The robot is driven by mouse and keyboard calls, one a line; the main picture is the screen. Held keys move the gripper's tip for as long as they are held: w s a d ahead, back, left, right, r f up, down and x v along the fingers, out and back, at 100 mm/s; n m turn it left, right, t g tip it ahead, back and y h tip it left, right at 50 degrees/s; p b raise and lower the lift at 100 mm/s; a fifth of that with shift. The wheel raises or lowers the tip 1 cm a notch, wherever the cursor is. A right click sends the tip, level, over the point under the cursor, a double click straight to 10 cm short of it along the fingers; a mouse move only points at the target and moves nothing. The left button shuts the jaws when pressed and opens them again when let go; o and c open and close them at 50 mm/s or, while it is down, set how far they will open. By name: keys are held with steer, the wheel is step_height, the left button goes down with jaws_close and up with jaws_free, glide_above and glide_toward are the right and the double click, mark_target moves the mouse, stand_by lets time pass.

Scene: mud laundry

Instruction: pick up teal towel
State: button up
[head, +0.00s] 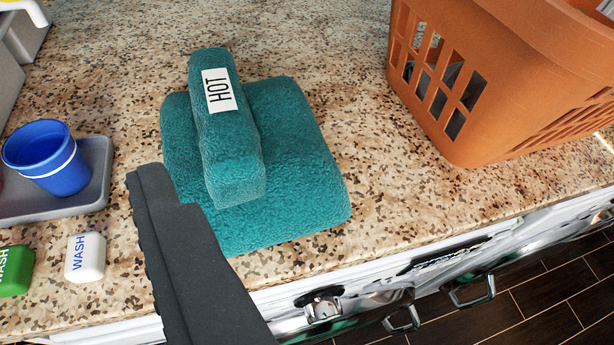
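The teal towel (290,150) lies folded flat on the speckled stone counter. A narrow, raised teal block (232,150) rests on top of it and bears a white label reading "HOT". I cannot tell whether this block is part of the towel or a separate piece. My gripper (163,188) shows as a dark grey shape reaching up from the bottom edge. Its tip is at the towel's left front side and overlaps the towel's edge in the picture. Contact is unclear, and I cannot make out a gap between two fingers. It hides the towel's front left corner.
An orange laundry basket (490,75) stands at the right. At the left are a blue cup (62,172) on a grey tray (92,190), a white "WASH" block (85,257) and a green one (14,270). The counter's front edge runs below the towel.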

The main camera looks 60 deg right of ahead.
mark_target(229, 136)
steer(key=s+d+f+m+g+h+p, duration=0.1)
steer(key=s+d+f+m+g+h, duration=0.15)
steer(key=d+f, duration=0.4)
steer(key=shift+n+t+h, duration=0.25)
steer(key=shift+n, duration=0.1)
steer(key=x, duration=0.8)
steer(key=shift+w+d+r, duration=0.15)
steer(key=shift+w+r, duration=0.05)
steer(key=shift+w, duration=0.25)
steer(key=shift+s+d+x, duration=0.1)
steer(key=shift+d+x, duration=0.05)
steer(key=shift+x, duration=0.9)
steer(key=shift+s+d+x, duration=0.1)
steer(key=shift+x, duration=1.75)
steer(key=shift+s+f, duration=0.1)
steer(key=shift+c, duration=0.2)
steer(key=c, duration=1.5)
steer(key=shift+c, duration=0.4)
